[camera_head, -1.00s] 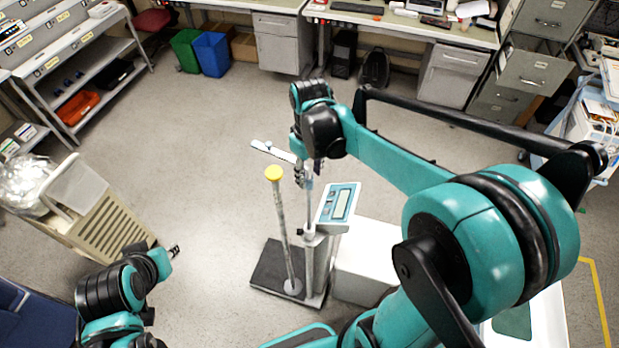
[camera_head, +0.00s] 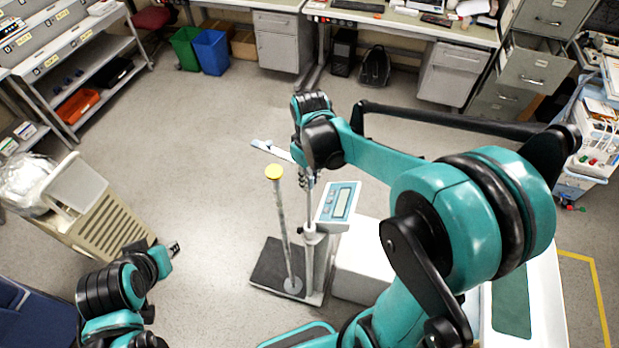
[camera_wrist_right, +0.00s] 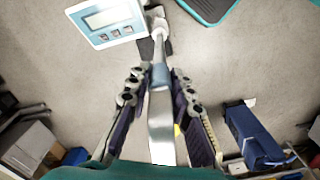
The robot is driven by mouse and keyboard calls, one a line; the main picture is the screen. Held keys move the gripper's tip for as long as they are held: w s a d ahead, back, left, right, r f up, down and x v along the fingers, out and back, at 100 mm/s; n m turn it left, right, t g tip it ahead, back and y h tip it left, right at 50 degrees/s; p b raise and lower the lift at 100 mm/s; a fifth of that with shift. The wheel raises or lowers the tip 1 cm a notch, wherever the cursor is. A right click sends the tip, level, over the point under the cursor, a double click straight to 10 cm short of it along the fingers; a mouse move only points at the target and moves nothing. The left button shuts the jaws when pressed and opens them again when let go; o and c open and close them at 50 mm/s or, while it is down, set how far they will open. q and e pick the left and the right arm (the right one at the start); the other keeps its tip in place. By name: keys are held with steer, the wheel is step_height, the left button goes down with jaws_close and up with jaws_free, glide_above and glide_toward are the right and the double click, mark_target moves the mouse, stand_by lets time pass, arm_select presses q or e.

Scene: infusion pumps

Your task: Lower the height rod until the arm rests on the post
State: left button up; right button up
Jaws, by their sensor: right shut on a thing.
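The scale's height rod (camera_head: 310,200) stands upright beside a separate post (camera_head: 283,225) with a yellow top (camera_head: 274,172). The rod's flat white-and-blue arm (camera_head: 268,149) sticks out to the left, apparently above the yellow top, with a gap in the picture. My right gripper (camera_wrist_right: 158,90) is shut on the height rod, with a finger on each side of it in the right wrist view. In the head view, my right wrist hides the rod's upper part and the arm's inner end. My left gripper (camera_head: 173,249) is at lower left, away from the scale and too small to read.
The scale's display (camera_head: 339,203) faces up beside the rod, above a dark platform (camera_head: 268,268). A white box (camera_head: 362,262) stands right of it. A beige crate (camera_head: 110,222) is at left. The floor behind the scale is clear.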

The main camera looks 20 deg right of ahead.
mark_target(310, 197)
step_height(310, 197, down, 9)
steer(key=b, duration=0.7)
steer(key=shift+f, duration=0.15)
steer(key=o, duration=0.9)
steer(key=shift+c, duration=0.2)
step_height(310, 197, up, 12)
steer(key=shift+r, duration=0.1)
steer(key=shift+s, duration=0.1)
